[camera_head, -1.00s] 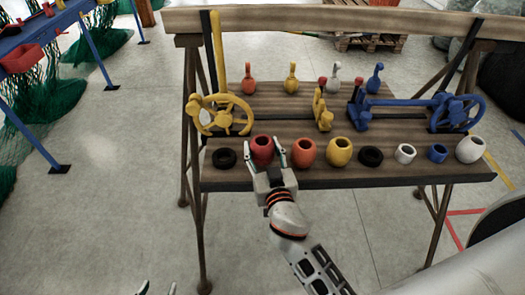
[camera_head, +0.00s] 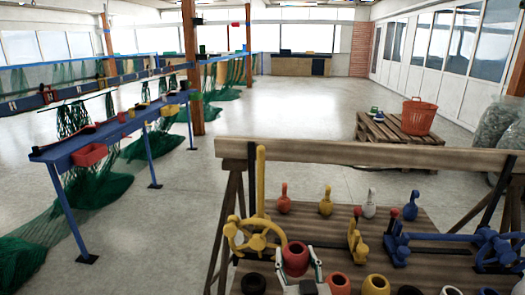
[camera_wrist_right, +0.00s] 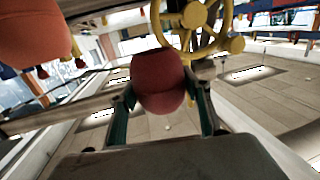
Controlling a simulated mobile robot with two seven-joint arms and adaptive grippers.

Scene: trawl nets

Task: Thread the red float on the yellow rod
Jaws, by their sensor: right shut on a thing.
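The red float (camera_head: 295,259) is a round, hollow-mouthed piece, and my right gripper (camera_head: 297,270) is shut on it from both sides. The float is raised above the front row on the bench. In the right wrist view, the float (camera_wrist_right: 158,82) sits between the two fingers of the gripper (camera_wrist_right: 160,98). The yellow rod (camera_head: 260,180) stands upright at the left end of the bench, behind the yellow handwheel (camera_head: 250,235). The float is apart from the rod, to its right and lower in the picture. My left gripper is out of view.
The wooden bench (camera_head: 390,155) holds an orange float (camera_head: 338,283), a yellow float (camera_head: 376,285) and others in front. Several bottle-shaped pieces (camera_head: 325,203) stand behind. A blue valve assembly (camera_head: 440,240) is at right. Open floor lies left of the bench.

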